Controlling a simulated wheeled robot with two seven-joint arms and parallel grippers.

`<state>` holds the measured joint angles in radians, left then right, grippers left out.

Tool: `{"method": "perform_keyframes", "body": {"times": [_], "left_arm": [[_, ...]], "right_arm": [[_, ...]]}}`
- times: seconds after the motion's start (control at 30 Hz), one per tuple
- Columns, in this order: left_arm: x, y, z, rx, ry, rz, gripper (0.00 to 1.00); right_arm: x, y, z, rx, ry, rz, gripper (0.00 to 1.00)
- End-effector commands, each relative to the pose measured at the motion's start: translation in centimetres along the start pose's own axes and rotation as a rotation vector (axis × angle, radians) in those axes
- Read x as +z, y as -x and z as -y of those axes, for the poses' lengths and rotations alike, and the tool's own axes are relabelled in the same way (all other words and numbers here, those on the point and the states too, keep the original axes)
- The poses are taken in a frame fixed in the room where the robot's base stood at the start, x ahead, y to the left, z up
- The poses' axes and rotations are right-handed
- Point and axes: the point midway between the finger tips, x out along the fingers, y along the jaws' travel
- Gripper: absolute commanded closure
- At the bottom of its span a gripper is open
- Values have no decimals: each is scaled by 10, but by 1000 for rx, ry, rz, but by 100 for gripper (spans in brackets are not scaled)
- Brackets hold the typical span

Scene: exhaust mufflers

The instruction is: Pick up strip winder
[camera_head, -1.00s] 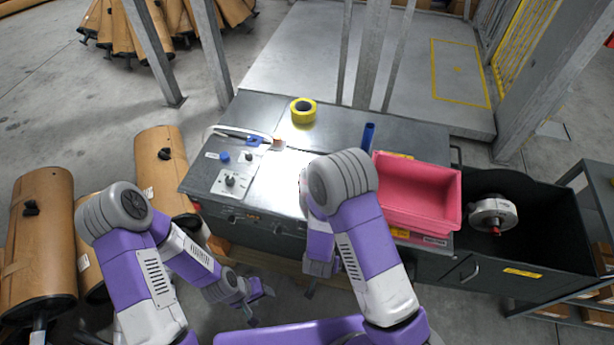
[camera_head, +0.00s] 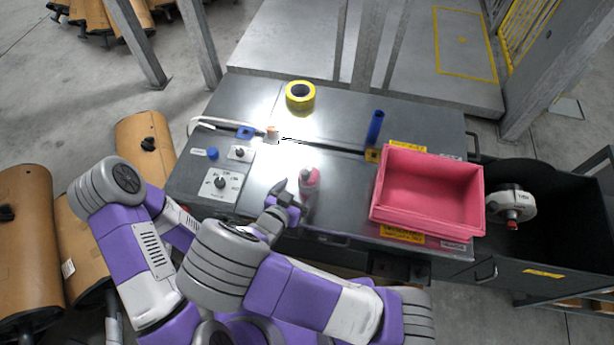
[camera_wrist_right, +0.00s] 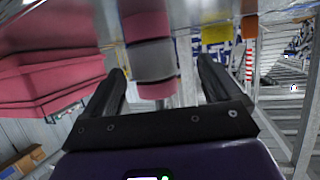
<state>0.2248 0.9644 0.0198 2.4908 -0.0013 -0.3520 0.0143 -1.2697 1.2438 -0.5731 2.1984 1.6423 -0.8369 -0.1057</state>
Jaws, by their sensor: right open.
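A small upright pink-and-grey cylinder (camera_head: 309,185) stands at the front edge of the metal bench. It also shows in the right wrist view (camera_wrist_right: 153,58), between and beyond the fingers. My right gripper (camera_head: 275,198) is open beside it, on its left. Its two dark fingers (camera_wrist_right: 162,88) stand apart in the wrist view, and contact cannot be told. A round white-grey device with a red knob (camera_head: 512,205) lies in the black bin at the right. I cannot tell for sure which is the strip winder. My left gripper is hidden behind my arms.
The metal bench (camera_head: 345,200) carries a pink bin (camera_head: 430,215), a yellow roll (camera_head: 300,96), a blue cylinder (camera_head: 375,128) and a control panel with knobs (camera_head: 222,184). The black bin (camera_head: 580,240) adjoins on the right. Brown mufflers (camera_head: 145,143) stand at the left.

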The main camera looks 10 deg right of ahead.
Motion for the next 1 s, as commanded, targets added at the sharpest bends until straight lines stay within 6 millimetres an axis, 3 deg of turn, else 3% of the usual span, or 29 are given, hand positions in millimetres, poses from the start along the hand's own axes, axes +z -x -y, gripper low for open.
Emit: {"method": "perform_keyframes", "body": {"times": [0.4, 0.7, 0.77, 1.0], "left_arm": [[-1, -26, 10, 0, 0, 0, 50], [-1, -26, 10, 0, 0, 0, 50], [-1, -26, 10, 0, 0, 0, 50], [-1, -26, 10, 0, 0, 0, 50]], "right_arm": [[2, -56, -9, 3, 1, 1, 9], [0, -62, -8, 0, 2, 3, 9], [0, -62, -8, 0, 2, 3, 16], [0, -62, -8, 1, 2, 3, 52]]}}
